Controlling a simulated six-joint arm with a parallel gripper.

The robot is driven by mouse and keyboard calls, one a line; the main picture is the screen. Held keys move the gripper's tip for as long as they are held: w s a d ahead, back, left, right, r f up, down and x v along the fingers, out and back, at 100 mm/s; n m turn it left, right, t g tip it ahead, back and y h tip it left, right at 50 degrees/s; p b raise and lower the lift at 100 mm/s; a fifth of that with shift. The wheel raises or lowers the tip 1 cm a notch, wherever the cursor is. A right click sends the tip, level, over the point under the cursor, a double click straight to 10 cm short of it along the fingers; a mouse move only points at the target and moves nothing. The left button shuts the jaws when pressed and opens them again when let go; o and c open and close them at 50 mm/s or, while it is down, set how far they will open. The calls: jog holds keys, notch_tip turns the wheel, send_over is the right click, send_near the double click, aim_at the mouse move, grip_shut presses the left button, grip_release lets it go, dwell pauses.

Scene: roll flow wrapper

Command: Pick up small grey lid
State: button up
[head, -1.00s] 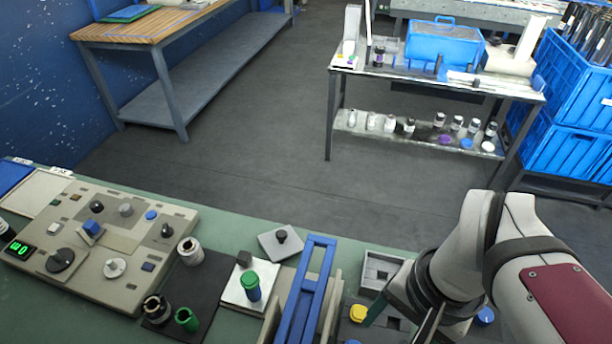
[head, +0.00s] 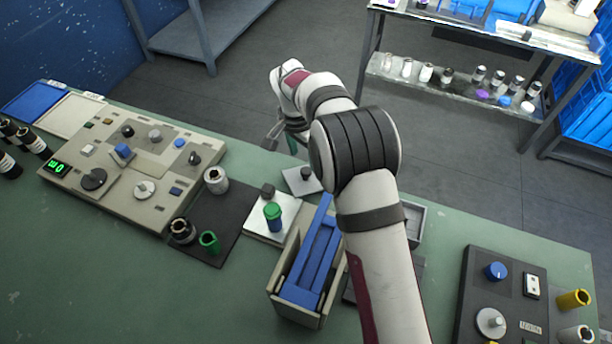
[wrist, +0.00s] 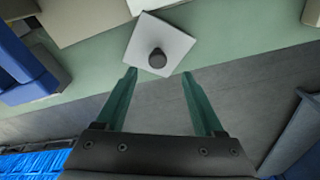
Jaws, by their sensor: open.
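The small grey lid is a flat, light grey square plate with a dark round knob. In the head view the lid (head: 292,179) lies on the green bench behind the blue-framed unit, partly covered by my arm. In the wrist view the lid (wrist: 179,42) is at top centre, turned at an angle. My gripper (wrist: 159,73) is open, with two green fingers apart and nothing between them. The lid's knob appears just beyond the fingertips. In the head view my gripper (head: 281,142) is near the bench's far edge, partly hidden.
A blue-framed unit (head: 312,262) stands near the lid. A white plate (head: 258,228) carries a green-capped cylinder (head: 273,215) and a small dark block (head: 267,190). A beige control panel (head: 115,165) is at left, a dark one (head: 505,300) at right. Bare bench lies at front left.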

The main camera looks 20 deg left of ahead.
aim_at(305, 171)
jog(key=f, duration=0.5)
jog(key=shift+d+f, duration=0.1)
jog(key=shift+d, duration=0.15)
grip_shut()
